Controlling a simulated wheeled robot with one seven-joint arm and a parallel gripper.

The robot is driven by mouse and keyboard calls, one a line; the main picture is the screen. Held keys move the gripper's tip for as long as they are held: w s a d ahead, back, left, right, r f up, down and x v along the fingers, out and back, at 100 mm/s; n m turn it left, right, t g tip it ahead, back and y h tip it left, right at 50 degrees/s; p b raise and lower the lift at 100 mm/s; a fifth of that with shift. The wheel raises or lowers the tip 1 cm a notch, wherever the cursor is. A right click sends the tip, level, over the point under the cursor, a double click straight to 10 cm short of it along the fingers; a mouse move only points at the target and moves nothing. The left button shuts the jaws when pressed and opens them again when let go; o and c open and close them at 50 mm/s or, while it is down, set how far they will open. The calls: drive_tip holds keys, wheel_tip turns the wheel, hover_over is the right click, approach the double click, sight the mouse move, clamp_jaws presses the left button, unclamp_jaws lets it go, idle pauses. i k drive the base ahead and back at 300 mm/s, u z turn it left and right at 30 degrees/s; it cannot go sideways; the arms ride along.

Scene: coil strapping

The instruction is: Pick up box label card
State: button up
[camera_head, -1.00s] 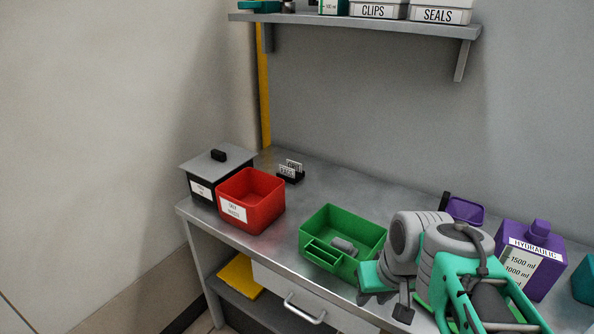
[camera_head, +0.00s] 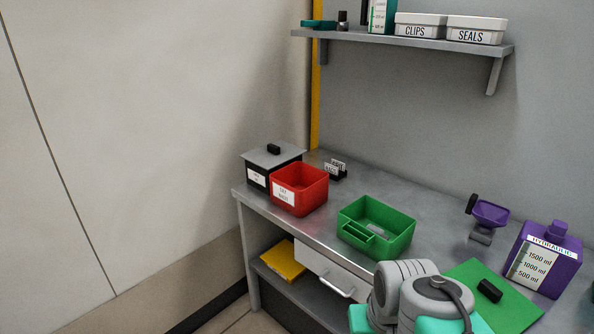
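Two small white cards with dark lettering stand in a black holder (camera_head: 339,174) on the bench, behind the red bin. The front card (camera_head: 331,170) overlaps the rear card (camera_head: 339,164). The lettering is too small to read surely, so I cannot tell which is the box label card. My gripper is not in view; only grey and teal links of my arm show at the bottom, well to the front right of the cards.
A red bin (camera_head: 313,190) and a black lidded box (camera_head: 257,180) stand left of the cards. A green divided tray (camera_head: 398,238) sits nearer the middle. A shelf (camera_head: 400,42) hangs above.

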sight(329, 168)
drive_tip(key=u, duration=0.75)
drive_tip(key=i, duration=0.75)
drive_tip(key=u, duration=0.75)
drive_tip(key=i, duration=0.85)
drive_tip(key=z, duration=0.1)
